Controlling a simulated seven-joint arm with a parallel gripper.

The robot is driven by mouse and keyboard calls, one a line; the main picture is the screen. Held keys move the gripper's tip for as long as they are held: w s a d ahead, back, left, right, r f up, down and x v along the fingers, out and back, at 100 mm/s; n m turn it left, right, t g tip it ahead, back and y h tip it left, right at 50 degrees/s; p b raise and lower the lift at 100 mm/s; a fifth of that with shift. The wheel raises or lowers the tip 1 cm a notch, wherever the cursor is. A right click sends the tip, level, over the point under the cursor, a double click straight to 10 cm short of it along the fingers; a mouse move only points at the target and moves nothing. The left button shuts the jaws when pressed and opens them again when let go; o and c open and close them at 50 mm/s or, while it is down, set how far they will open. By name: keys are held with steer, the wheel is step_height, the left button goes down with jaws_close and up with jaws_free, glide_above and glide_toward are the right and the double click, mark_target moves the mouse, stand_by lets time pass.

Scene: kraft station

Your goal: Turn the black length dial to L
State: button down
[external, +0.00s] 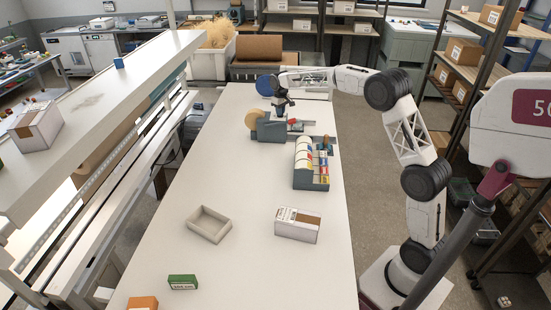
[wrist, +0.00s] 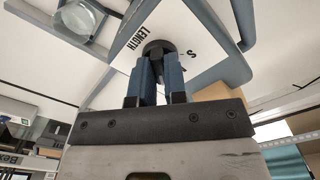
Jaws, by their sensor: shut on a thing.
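The black length dial (wrist: 158,46) sits on a white panel marked "LENGTH" (wrist: 139,42) in the wrist view. A letter S (wrist: 193,54) shows on the panel to the right of the dial; other marks are partly hidden, and I see no clear L. My gripper (wrist: 159,62) has its blue fingers shut on the dial, one on either side. The dial's pointer direction cannot be told. In the external view my gripper (external: 283,103) is at the blue-grey dispenser (external: 270,131) at the far end of the table; the dial is too small to make out there.
A teal rack with several rolls (external: 311,183) stands just nearer than the dispenser. On the white table are a labelled box (external: 298,226), an empty tray (external: 208,225), a green box (external: 182,282) and an orange box (external: 142,302).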

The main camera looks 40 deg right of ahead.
steer(key=shift+m, duration=0.4)
steer(key=c, duration=1.2)
jaws_free()
steer(key=shift+o, duration=0.2)
steer(key=shift+r, duration=0.15)
steer(key=shift+r, duration=3.75)
